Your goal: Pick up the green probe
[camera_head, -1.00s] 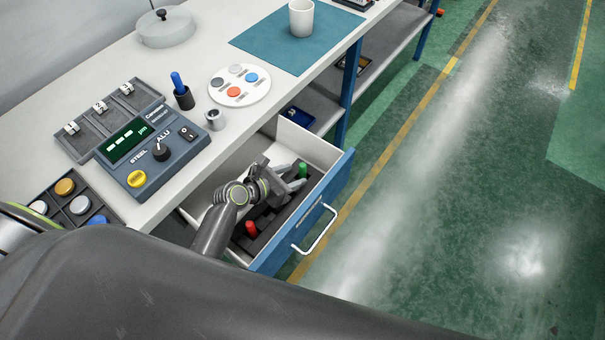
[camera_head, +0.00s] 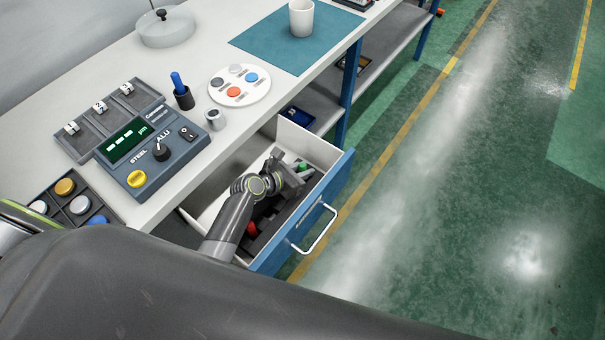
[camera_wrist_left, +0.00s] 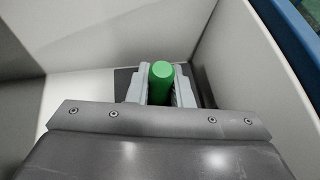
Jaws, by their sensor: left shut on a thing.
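The green probe (camera_head: 302,167) stands upright in the far end of the open drawer (camera_head: 331,202). In the left wrist view the green probe (camera_wrist_left: 161,80) sits between the two grey fingers of my left gripper (camera_wrist_left: 160,88). My left gripper (camera_head: 297,172) is down inside the drawer and shut on the probe. The probe's lower part is hidden by the fingers and the gripper body. A red probe (camera_head: 252,229) is partly hidden beside my left arm in the drawer's near end. My right gripper is not in view.
The drawer's white walls stand close around my gripper, with its blue front (camera_head: 285,247) and handle (camera_head: 318,232) to the right. On the bench above are a grey meter box (camera_head: 150,150), a blue probe in a black holder (camera_head: 183,97) and a round white plate (camera_head: 240,86).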

